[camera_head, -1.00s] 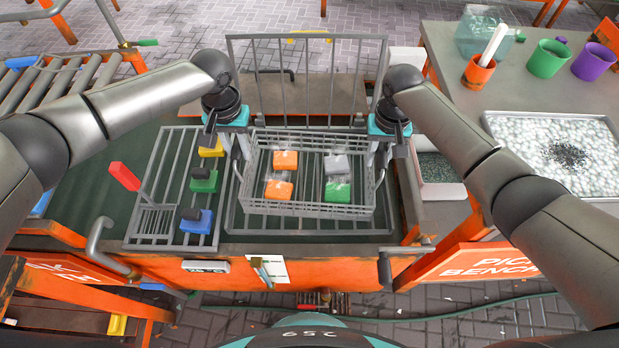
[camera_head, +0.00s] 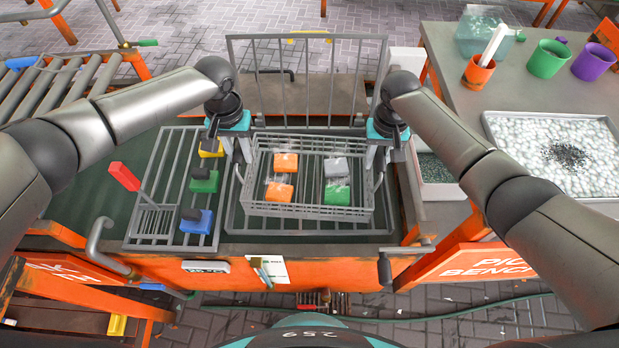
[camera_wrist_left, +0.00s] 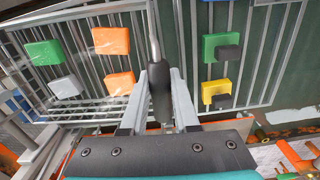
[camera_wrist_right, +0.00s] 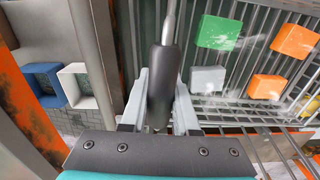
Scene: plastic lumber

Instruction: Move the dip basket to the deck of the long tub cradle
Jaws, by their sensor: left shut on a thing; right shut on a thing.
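The dip basket (camera_head: 312,211), a grey wire basket, holds two orange blocks, a grey block and a green block. My left gripper (camera_head: 240,148) is shut on its left handle, whose dark grip (camera_wrist_left: 160,92) shows between the fingers in the left wrist view. My right gripper (camera_head: 377,152) is shut on its right handle, whose grip (camera_wrist_right: 162,85) shows in the right wrist view. The basket looks about level, above a grey wire rack (camera_head: 300,226) in the long tub that seems to be the cradle. I cannot tell whether the basket touches it.
Left of the basket, another wire rack (camera_head: 142,232) holds yellow, green and blue blocks with dark parts, and has a red handle (camera_head: 125,177). A tall wire panel (camera_head: 308,85) stands behind the basket. A bench (camera_head: 440,40) at right carries cups and a pellet tray (camera_head: 500,124).

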